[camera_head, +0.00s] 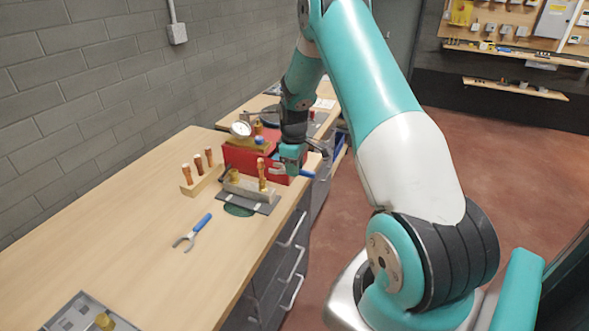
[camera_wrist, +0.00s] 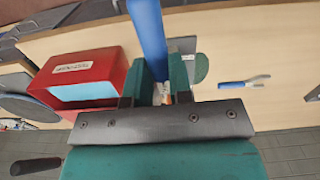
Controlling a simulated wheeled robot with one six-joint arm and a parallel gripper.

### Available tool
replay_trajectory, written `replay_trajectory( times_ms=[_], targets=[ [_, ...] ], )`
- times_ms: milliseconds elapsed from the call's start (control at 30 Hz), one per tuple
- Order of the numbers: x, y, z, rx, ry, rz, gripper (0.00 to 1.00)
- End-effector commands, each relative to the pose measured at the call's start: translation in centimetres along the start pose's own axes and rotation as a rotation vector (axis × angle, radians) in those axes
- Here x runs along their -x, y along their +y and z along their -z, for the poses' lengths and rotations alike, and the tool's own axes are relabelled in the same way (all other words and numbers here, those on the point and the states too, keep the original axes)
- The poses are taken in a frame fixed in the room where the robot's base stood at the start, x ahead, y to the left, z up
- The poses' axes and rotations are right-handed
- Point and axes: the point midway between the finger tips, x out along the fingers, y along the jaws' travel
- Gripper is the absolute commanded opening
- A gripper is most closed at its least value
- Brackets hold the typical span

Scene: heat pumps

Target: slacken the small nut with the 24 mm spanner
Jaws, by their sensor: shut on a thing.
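My gripper (camera_head: 289,160) is shut on the blue handle of a spanner (camera_wrist: 149,32), which also shows beside the gripper in the head view (camera_head: 308,174). It holds the spanner above the bench's right edge, by the grey fixture (camera_head: 240,190). The fixture carries an upright copper and brass fitting (camera_head: 262,172) and a lower brass piece (camera_head: 234,176). I cannot tell which is the small nut, nor whether the spanner's jaw touches it. A second blue-handled spanner (camera_head: 196,231) lies on the bench; it also shows in the wrist view (camera_wrist: 245,82).
A red box (camera_head: 240,160) stands behind the fixture, with a round gauge (camera_head: 240,129) near it. A wooden block (camera_head: 203,180) with several copper fittings stands left. A grey tray (camera_head: 75,316) is at the near left. The middle of the bench (camera_head: 130,235) is clear.

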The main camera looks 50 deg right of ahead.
Motion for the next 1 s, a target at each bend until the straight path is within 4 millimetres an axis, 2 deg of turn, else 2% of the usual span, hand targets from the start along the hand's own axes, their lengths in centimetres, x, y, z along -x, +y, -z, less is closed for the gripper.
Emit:
replay_trajectory(
  times_ms=[33,600,1000],
  targets=[
    [0.7,0.0,0.0,0.0,0.001,-0.001,0.0],
    [4.9,0.0,0.0,0.0,0.0,-0.001,0.0],
    [5.0,-0.1,0.0,-0.001,0.0,0.0,0.0]
  ],
)
